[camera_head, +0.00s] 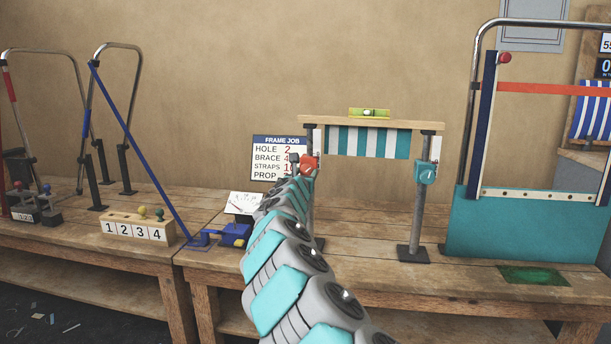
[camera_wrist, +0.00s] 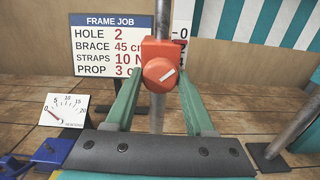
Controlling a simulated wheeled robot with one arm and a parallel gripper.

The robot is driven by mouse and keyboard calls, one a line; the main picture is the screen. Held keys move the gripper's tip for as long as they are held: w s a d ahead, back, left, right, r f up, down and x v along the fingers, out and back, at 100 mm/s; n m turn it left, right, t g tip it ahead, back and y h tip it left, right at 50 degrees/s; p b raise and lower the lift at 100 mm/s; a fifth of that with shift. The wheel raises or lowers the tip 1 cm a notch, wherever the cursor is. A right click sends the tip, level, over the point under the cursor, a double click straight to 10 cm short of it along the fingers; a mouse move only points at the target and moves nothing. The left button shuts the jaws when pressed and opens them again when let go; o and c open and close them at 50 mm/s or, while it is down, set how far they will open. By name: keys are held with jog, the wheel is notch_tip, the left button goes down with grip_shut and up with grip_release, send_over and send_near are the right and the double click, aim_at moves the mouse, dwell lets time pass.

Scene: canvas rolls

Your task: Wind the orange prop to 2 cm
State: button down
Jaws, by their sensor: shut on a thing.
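The orange prop (camera_head: 309,164) has an orange head with a round knob on a grey post, under the left end of a wooden beam (camera_head: 420,125). In the wrist view, my gripper (camera_wrist: 159,80) has its teal fingers on both sides of the orange knob (camera_wrist: 158,74) and is shut on it. The knob's white mark slants up to the right. A teal prop (camera_head: 426,172) stands under the beam's right end. A spirit level (camera_head: 369,113) lies on the beam.
Striped canvas (camera_head: 370,142) hangs below the beam. A "FRAME JOB" sign (camera_wrist: 108,45) lists a prop value starting with 3, partly hidden. A dial gauge (camera_wrist: 66,110) and blue clamp (camera_head: 236,234) sit left. A teal canvas frame (camera_head: 520,225) stands right.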

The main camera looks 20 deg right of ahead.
jog(key=m+b, duration=0.5)
jog(key=m, duration=0.2)
jog(key=shift+a+f+b, duration=0.1)
jog(key=shift+f+b, duration=0.15)
jog(key=shift+b, duration=0.15)
jog(key=m+b, duration=0.4)
jog(key=m, duration=0.1)
jog(key=shift+w+r, duration=0.1)
jog(key=shift+r+m+b, duration=0.15)
jog(key=shift+m+b, duration=0.55)
jog(key=shift+m, duration=0.5)
jog(key=shift+c, duration=1.4)
grip_release()
jog(key=shift+a, duration=0.1)
